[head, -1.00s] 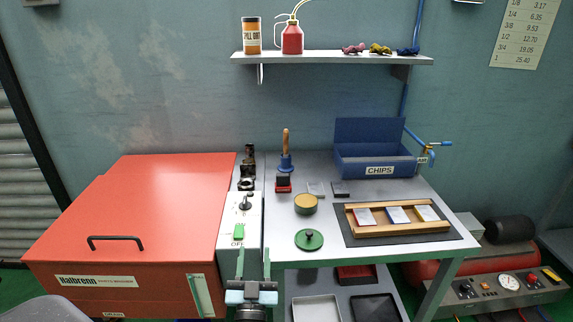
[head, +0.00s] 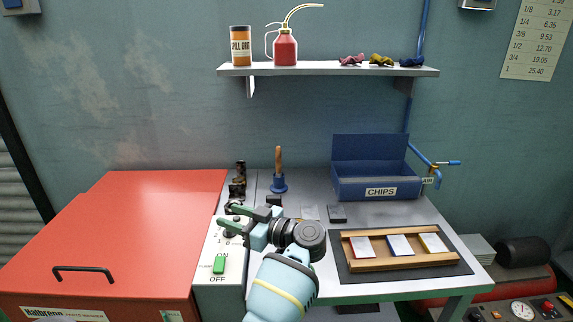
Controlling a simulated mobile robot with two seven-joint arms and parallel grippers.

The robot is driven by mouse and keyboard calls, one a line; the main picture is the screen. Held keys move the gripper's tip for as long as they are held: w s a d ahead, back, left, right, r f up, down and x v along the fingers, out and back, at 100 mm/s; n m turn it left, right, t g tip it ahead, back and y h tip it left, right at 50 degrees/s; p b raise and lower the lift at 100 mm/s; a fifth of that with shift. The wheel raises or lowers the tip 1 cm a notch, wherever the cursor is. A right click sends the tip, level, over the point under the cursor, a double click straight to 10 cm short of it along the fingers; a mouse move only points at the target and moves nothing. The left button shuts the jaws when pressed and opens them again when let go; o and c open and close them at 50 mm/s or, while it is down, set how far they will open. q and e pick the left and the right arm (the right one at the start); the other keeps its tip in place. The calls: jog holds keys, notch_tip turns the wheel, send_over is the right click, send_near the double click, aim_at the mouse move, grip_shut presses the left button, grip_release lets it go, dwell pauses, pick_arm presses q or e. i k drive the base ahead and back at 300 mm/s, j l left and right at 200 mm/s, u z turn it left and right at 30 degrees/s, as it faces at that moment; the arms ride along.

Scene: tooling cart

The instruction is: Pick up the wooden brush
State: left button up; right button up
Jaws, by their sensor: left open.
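The wooden brush (head: 279,160) stands upright at the back of the grey cart top, its wooden handle rising from a blue base (head: 279,186). Its lower end is hidden in or behind the blue part. My left gripper (head: 224,215) is open and empty, with its green fingers pointing left over the control panel of the red machine. It is in front of and to the left of the brush, clear of it. My right gripper is not in view.
Dark metal parts (head: 238,180) stand left of the brush. A blue CHIPS bin (head: 377,187) is to its right. A wooden tray (head: 360,265) with cards lies front right. A wall shelf (head: 330,71) hangs above. My left arm covers the cart's front left.

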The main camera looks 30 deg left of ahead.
aim_at(278, 150)
jog(key=i, duration=1.2)
